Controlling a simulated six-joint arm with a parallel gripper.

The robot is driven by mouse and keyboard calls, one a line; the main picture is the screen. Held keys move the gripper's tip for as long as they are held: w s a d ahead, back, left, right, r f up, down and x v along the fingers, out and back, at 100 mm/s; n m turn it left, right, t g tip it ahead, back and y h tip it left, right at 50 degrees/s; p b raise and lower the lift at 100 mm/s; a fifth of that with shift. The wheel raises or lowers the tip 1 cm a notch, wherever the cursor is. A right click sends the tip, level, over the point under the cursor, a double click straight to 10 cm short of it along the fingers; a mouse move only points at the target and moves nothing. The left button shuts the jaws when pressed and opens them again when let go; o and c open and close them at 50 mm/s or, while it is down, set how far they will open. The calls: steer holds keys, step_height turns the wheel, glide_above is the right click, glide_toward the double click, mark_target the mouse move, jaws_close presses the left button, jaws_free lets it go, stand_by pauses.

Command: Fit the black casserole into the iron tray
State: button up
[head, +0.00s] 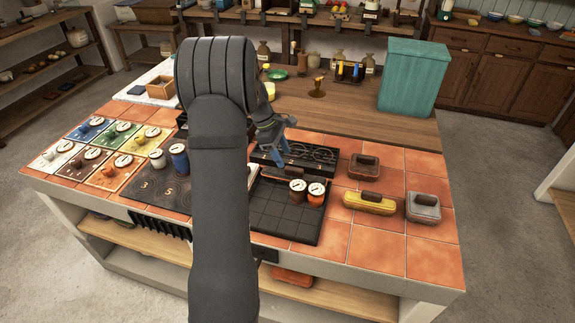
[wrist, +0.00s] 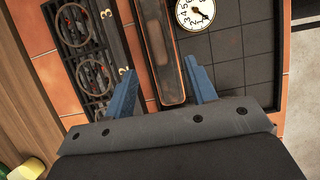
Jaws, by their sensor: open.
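The black casserole (wrist: 160,45) shows in the wrist view as a long dark piece with worn brownish edges, lying along the left edge of the gridded iron tray (wrist: 240,60). My gripper (wrist: 160,68) is open, with one blue finger on each side of the casserole's near part; I cannot tell whether they touch it. In the head view my gripper (head: 278,155) is over the tray's far side, and my arm hides part of this area. The iron tray (head: 282,222) is a flat black tray with square cells.
Brown (head: 365,167), yellow (head: 370,203) and grey (head: 423,207) casseroles sit to the right on orange tiles. Coloured plates (head: 120,150) with dials are at left. A teal box (head: 412,75) stands behind.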

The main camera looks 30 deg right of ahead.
mark_target(293, 168)
steer(key=v, duration=0.5)
steer(key=shift+r, duration=0.15)
steer(key=x, duration=1.2)
steer(key=shift+f, duration=0.3)
step_height(293, 168, up, 3)
steer(key=shift+f, duration=0.15)
steer(key=shift+r, duration=0.6)
